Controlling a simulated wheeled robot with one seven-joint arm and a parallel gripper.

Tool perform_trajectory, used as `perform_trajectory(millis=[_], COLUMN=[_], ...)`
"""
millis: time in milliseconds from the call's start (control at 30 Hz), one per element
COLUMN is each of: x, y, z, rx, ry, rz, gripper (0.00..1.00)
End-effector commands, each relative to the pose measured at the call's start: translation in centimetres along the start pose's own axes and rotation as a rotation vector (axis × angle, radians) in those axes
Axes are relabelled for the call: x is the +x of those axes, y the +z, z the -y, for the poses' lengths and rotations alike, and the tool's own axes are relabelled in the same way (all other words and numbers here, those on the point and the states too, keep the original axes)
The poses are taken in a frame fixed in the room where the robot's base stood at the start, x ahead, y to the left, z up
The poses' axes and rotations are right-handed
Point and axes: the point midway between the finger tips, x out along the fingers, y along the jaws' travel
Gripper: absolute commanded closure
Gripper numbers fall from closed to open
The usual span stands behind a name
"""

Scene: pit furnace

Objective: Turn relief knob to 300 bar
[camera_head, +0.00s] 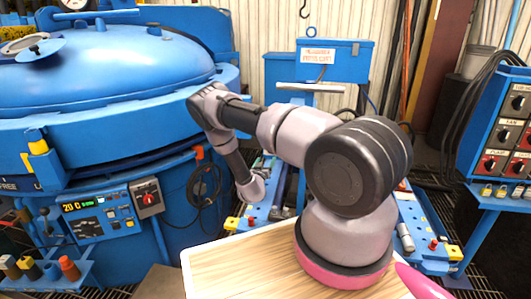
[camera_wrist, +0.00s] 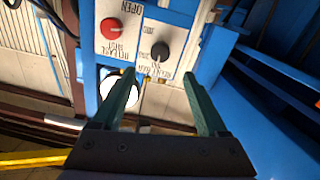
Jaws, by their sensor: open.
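The relief knob (camera_wrist: 160,51) is a dark round knob on a light panel (camera_wrist: 183,27) in the wrist view. The panel's print appears upside down, and small marks ring the knob. I cannot read the knob's setting. My gripper (camera_wrist: 159,75) is open, with one green finger on each side of the picture below the knob. The knob shows between and beyond the fingertips, with nothing held. In the head view my arm bends down over the blue equipment behind the wooden top; the knob cannot be made out there.
A white round face is partly behind the left finger. In the head view a large blue furnace (camera_head: 120,70) stands left, a wooden top (camera_head: 235,265) lies in front, and a control box (camera_head: 507,120) stands right.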

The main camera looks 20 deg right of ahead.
Motion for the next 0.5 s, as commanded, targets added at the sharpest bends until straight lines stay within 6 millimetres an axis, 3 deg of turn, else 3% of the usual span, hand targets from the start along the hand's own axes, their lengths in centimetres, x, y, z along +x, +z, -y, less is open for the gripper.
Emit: perform_trajectory(millis=[167, 500], x=[2.1, 8.3], y=[0.0, 0.0], z=[-0.1, -0.1], rx=[0.003, 0.002], ry=[0.003, 0.001], rz=[-0.002, -0.002], gripper=[0.24, 0.24])
